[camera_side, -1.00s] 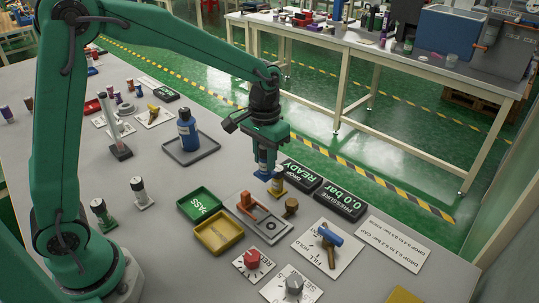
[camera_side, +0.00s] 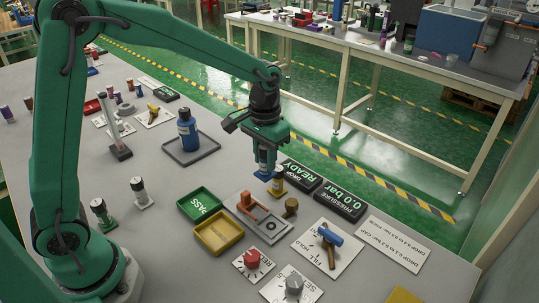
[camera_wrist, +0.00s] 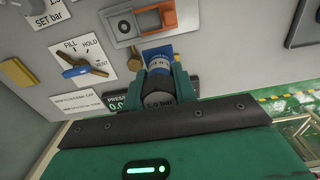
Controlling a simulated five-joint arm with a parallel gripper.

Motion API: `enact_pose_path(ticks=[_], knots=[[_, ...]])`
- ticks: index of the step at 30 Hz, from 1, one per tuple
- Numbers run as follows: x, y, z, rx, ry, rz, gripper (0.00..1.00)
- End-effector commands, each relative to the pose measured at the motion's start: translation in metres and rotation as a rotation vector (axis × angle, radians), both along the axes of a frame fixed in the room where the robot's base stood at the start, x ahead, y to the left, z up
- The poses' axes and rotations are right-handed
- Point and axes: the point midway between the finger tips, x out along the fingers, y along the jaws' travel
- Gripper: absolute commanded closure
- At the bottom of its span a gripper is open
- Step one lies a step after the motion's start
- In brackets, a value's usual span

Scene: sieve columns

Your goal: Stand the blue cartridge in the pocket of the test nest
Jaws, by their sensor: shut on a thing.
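The blue cartridge (camera_side: 263,175) is held in my gripper (camera_side: 266,163), which points down above the table. Its lower end shows below the fingers in the side view, and it also shows between the fingers in the wrist view (camera_wrist: 158,65). The test nest (camera_side: 246,211) is a grey plate with an orange clamp and a round pocket (camera_side: 270,226). The cartridge is apart from the nest, above and behind the pocket in the side view. In the wrist view the pocket (camera_wrist: 124,27) lies up and left of the cartridge, and looks empty.
The READY display (camera_side: 300,176) and pressure display (camera_side: 340,200) are to the right. A green tray (camera_side: 199,204) and yellow tray (camera_side: 218,232) lie left of the nest. The fill/hold valve (camera_side: 329,247) is in front.

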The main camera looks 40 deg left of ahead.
Motion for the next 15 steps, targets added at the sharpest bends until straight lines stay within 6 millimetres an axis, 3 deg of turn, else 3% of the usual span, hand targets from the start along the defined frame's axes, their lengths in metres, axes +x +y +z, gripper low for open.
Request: enact_pose_path(ticks=[8,15], knots=[[-0.006,-0.011,0.002,0.0,-0.001,-0.171,0.99],[-0.016,-0.027,0.003,0.0,-0.001,-0.454,0.99]])
